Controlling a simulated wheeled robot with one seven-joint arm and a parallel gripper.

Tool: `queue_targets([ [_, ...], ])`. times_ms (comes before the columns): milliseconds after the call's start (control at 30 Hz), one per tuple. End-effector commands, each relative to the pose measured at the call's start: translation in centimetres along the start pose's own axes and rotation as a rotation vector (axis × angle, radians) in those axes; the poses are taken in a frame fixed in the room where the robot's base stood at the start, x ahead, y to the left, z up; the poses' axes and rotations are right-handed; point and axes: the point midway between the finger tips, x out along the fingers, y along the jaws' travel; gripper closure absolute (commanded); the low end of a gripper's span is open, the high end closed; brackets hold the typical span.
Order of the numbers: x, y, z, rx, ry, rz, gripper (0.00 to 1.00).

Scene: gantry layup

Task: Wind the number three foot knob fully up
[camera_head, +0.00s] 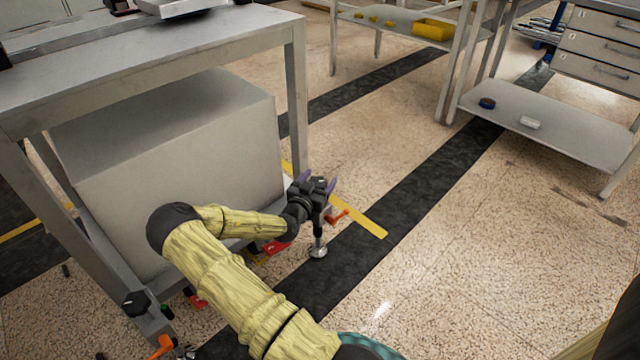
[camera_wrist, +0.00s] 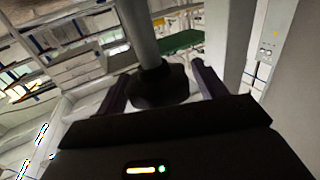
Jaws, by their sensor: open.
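A black foot knob (camera_wrist: 160,90) sits on a grey vertical post in the wrist view. My gripper (camera_wrist: 160,84) is open, with one purple finger on each side of the knob and a small gap showing on both sides. In the head view my gripper (camera_head: 318,181) is at the bench's right front corner, above a round metal foot pad (camera_head: 317,251) on a dark stem. The knob there is hard to tell from the dark gripper parts. No number is readable on it. Another black knob (camera_head: 135,303) shows at the near left leg.
A grey bench (camera_head: 150,65) with a large pale box (camera_head: 190,150) under it stands at the left, close to my arm. An orange lever (camera_head: 338,215) is beside the foot. A second table with a lower shelf (camera_head: 550,120) stands at the right.

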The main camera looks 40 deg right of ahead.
Motion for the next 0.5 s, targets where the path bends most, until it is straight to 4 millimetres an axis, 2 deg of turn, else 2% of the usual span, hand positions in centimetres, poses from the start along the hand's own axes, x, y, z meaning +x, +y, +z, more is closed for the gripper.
queue_targets([
  [100, 0.78, -0.04, 0.00, -0.001, 0.002, -0.001, 0.29],
  [367, 0.86, -0.03, -0.11, -0.001, 0.001, -0.001, 0.29],
  [500, 0.85, -0.02, -0.10, -0.001, 0.001, -0.001, 0.55],
])
